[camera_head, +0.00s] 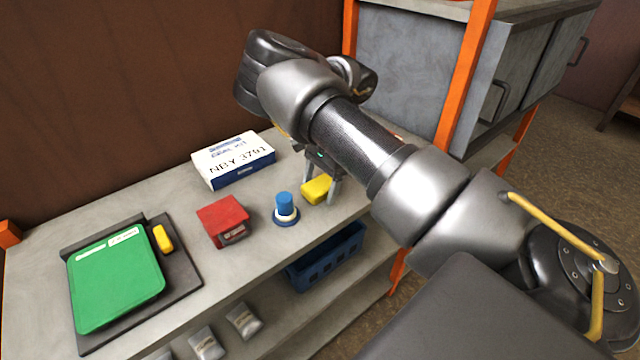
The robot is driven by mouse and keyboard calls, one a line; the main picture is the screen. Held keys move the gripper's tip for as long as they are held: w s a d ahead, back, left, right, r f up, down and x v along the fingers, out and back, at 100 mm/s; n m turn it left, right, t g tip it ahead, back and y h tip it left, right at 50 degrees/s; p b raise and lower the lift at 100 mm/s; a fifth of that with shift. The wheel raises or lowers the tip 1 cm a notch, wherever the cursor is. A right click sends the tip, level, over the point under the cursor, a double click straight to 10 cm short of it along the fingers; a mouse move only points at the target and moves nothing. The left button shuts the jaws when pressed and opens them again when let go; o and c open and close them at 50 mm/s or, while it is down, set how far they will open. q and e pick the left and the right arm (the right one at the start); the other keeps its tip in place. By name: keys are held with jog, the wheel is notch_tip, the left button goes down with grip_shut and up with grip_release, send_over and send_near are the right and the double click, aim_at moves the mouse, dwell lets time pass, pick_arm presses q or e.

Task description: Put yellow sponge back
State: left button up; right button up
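A yellow sponge-like block (315,191) is at the front right part of the grey shelf top. My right gripper (322,180) points down at it, with one finger beside its right end and the other partly hidden behind it. The fingers are apart with the block at or between them; whether they press on it, I cannot tell. A smaller yellow piece (163,238) lies on a dark tray (184,270) at the left, beside a green board-like item (117,279). My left gripper is not in view.
A blue-topped round item (285,208) stands just left of the yellow block, with a red box (224,220) further left. A white box marked NBY 3791 (233,161) lies behind. A blue basket (327,257) sits on the lower shelf. An orange post (466,75) and grey cabinet (408,65) are at the right.

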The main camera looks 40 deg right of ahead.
jog(key=shift+r, duration=0.15)
jog(key=shift+d+r, duration=0.1)
jog(key=shift+r, duration=0.1)
jog(key=b+v, duration=0.2)
jog(key=v, duration=0.9)
jog(key=shift+r, duration=0.3)
jog(key=shift+s+f, duration=0.1)
